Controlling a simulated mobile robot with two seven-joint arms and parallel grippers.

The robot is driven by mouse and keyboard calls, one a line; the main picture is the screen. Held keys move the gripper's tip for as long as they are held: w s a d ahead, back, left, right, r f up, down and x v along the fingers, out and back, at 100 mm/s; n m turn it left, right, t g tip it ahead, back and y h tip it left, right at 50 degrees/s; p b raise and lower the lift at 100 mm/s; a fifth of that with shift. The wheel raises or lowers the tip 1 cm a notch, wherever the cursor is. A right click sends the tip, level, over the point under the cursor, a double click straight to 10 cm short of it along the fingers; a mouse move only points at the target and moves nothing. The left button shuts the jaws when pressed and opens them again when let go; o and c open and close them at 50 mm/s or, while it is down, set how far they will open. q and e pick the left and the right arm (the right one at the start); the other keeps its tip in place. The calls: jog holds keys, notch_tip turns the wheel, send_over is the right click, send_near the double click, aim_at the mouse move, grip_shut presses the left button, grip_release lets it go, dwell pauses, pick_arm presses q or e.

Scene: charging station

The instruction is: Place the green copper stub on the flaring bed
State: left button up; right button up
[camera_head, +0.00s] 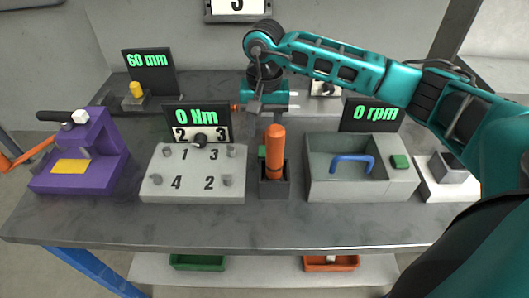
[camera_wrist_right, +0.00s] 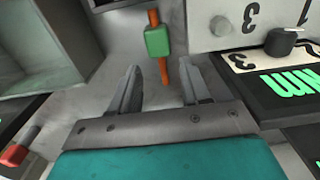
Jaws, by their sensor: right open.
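A small green block on a copper-coloured rod, which I take as the green copper stub (camera_wrist_right: 159,41), is ahead of my right gripper's fingers in the right wrist view. In the head view only a sliver of green (camera_head: 261,152) shows behind an orange handle. My right gripper (camera_wrist_right: 160,82) is open. The rod's near end lies between its spread fingers, and the green block is beyond the tips. In the head view my right gripper (camera_head: 257,104) hangs over the back middle of the table. I cannot tell which fixture is the flaring bed. My left gripper is not in view.
The orange handle (camera_head: 275,150) stands upright in a dark holder (camera_head: 274,190). Left are a numbered block (camera_head: 160,168) and purple press (camera_head: 110,165). Right are a grey open box (camera_head: 318,185) and white block (camera_head: 432,185). The table's front strip (camera_head: 200,225) is clear.

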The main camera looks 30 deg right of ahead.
aim_at(264, 144)
notch_tip(264, 144, down, 6)
jog(key=shift+r, duration=0.1)
dwell(0.4)
